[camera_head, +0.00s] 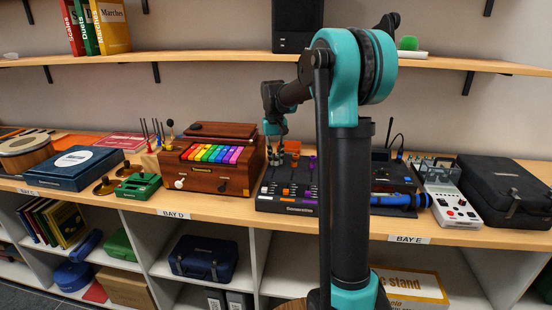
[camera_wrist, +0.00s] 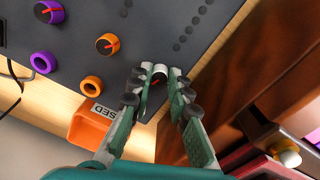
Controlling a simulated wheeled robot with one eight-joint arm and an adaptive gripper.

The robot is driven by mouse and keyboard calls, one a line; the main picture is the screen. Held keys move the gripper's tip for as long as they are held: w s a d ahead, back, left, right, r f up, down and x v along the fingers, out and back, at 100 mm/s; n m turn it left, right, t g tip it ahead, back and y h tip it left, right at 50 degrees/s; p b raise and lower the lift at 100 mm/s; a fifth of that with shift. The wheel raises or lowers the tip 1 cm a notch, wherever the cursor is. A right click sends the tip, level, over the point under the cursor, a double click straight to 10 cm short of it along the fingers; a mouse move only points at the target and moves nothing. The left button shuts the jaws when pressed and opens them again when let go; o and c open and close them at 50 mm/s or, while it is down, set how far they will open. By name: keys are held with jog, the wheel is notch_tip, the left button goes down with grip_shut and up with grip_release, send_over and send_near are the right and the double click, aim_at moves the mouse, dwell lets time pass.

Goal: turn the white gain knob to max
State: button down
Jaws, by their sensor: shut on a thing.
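The dark mixer panel (camera_wrist: 140,20) fills the upper left of the wrist view. It also shows in the head view as a black console (camera_head: 268,204) on the bench. The white gain knob (camera_wrist: 160,68) sits at its edge, with a small red mark. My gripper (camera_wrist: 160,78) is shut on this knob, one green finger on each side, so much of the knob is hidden. In the head view my gripper (camera_head: 275,146) is over the console's back left corner. The knob itself cannot be made out there.
An orange knob (camera_wrist: 107,44) and a purple knob (camera_wrist: 48,12) stand left of my gripper. An orange block (camera_wrist: 91,124) is close to the left finger. A wooden instrument with coloured keys (camera_head: 205,172) stands close left of the console. The shelf (camera_head: 200,61) runs above.

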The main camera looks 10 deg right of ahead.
jog(key=m, duration=0.5)
jog(key=shift+m, duration=0.3)
jog(key=m, duration=0.5)
jog(key=shift+m, duration=0.3)
jog(key=m, duration=0.5)
jog(key=shift+w, duration=0.1)
jog(key=m, duration=0.5)
jog(key=shift+y, duration=0.3)
jog(key=shift+m, duration=0.4)
jog(key=c, duration=1.4)
grip_release()
jog(key=r, duration=1.2)
jog(key=shift+w+d, duration=0.1)
jog(key=shift+w, duration=0.1)
